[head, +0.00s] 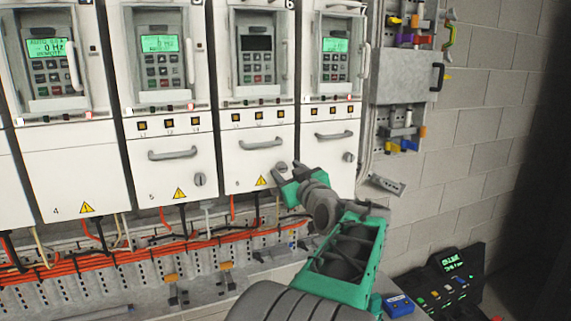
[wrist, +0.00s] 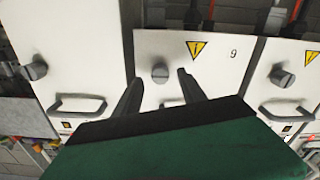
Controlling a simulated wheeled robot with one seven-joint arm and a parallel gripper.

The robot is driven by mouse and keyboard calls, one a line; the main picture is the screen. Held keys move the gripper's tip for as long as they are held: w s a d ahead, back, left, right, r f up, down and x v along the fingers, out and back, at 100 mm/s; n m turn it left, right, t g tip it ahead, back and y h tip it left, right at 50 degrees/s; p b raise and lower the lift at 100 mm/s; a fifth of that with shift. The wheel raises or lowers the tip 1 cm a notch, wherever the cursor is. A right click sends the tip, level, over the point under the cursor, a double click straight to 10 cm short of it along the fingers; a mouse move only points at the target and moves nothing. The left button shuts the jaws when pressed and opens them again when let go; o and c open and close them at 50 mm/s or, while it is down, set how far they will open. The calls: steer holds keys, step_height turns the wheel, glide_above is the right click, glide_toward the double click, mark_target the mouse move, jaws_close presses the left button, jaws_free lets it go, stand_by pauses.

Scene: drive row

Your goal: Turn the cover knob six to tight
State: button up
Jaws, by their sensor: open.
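The cover of drive six (head: 249,163) is a white panel below a dark-screened keypad. In the wrist view it is upside down, so its 6 reads as a 9. Its cover knob (wrist: 160,72) is a round grey knob with a raised grip bar. My gripper (head: 284,177) is at the lower right of this cover. In the wrist view its two dark fingers stand open, one on each side of the knob, with gaps showing; I cannot tell how far in front they are. In the head view my gripper largely hides the knob.
Cover six's handle (head: 261,144) lies beside my gripper. Neighbouring covers have knobs too: cover five's knob (head: 199,179) and the right-hand cover's knob (head: 348,157). Orange cables (head: 150,254) run below. A blue box (head: 398,305) and black button panel (head: 449,283) sit lower right.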

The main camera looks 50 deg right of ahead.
steer(key=shift+x, duration=0.8)
steer(key=shift+c, duration=0.3)
jaws_close()
